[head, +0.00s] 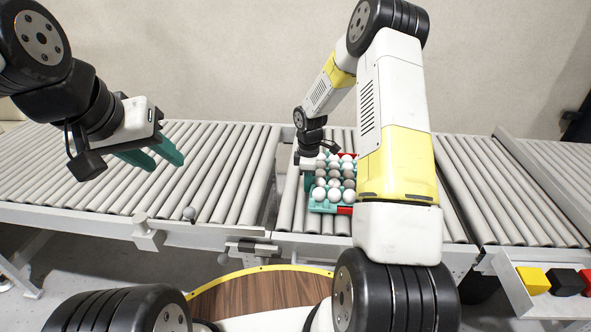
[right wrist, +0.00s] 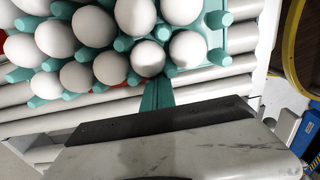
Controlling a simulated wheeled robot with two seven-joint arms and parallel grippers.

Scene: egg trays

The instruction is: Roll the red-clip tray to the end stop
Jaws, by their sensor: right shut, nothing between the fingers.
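The teal egg tray (head: 322,207) sits on the middle roller section, filled with white and brownish eggs. A red clip (head: 345,210) shows at its near edge, and red also shows at its far edge. My right gripper (head: 308,182) is shut and empty, low at the tray's left side. In the right wrist view its teal fingers (right wrist: 158,93) reach the tray's edge (right wrist: 75,96); whether they touch it I cannot tell. My left gripper (head: 160,158) is open and empty above the left rollers. My right arm hides the tray's right side. I cannot identify the end stop for certain.
The left roller section (head: 90,165) is clear. A gap separates it from the middle section. Knobbed fittings (head: 148,236) sit along the front rail. Yellow (head: 532,280), black (head: 567,282) and red blocks lie on a ledge at right. The right rollers (head: 500,190) look empty.

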